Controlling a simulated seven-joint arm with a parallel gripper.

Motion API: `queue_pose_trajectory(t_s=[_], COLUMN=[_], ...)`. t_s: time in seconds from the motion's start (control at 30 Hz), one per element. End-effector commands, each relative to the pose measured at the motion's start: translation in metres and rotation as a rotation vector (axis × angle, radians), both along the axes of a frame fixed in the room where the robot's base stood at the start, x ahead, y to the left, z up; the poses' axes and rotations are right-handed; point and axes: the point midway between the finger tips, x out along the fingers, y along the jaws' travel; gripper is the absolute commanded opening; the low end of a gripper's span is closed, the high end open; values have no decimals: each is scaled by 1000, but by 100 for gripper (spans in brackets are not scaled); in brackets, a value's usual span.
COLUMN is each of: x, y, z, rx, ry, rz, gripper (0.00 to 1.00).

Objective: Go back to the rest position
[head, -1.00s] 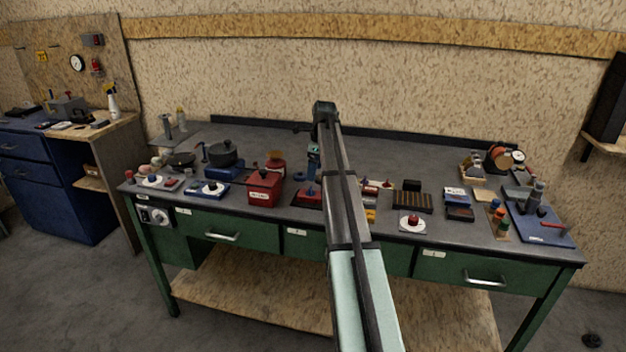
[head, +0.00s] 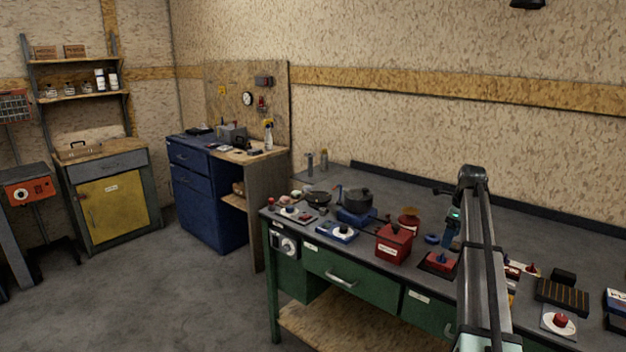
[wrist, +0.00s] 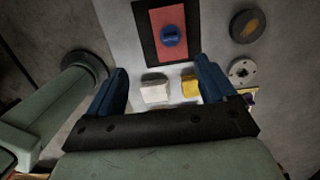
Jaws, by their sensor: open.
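My gripper (head: 452,236) hangs over the green workbench (head: 365,273), just above a red plate with a knob (head: 440,261). In the wrist view its two blue fingers (wrist: 160,78) are spread apart with nothing held. Between and beyond them I see a white block (wrist: 154,92) and a yellow block (wrist: 191,87), both lower down. A dark-framed red plate with a blue knob (wrist: 170,36) lies ahead of the fingers. My arm reaches in from the lower right of the head view.
A black slotted block (head: 562,294) and a red-knobbed white plate (head: 559,321) lie to the right. The floor (head: 170,300) at left is clear.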

Motion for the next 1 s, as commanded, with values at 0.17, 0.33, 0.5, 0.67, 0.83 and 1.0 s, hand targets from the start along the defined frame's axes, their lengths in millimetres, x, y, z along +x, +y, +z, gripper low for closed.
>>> queue_pose_trajectory(t_s=[0.17, 0.33, 0.5, 0.67, 0.83, 1.0], x=[-61, -109, -140, -145, -158, -177], y=[50, 84, 108, 122, 143, 168], z=[-49, -84, -119, -155, -202, -258], rx=[-67, -137, -177, -167, -142, -108], ry=[72, 133, 179, 203, 230, 257], rz=[-1, -3, 51, 162, 325, 525], gripper=[84, 84, 84, 84, 84, 84])
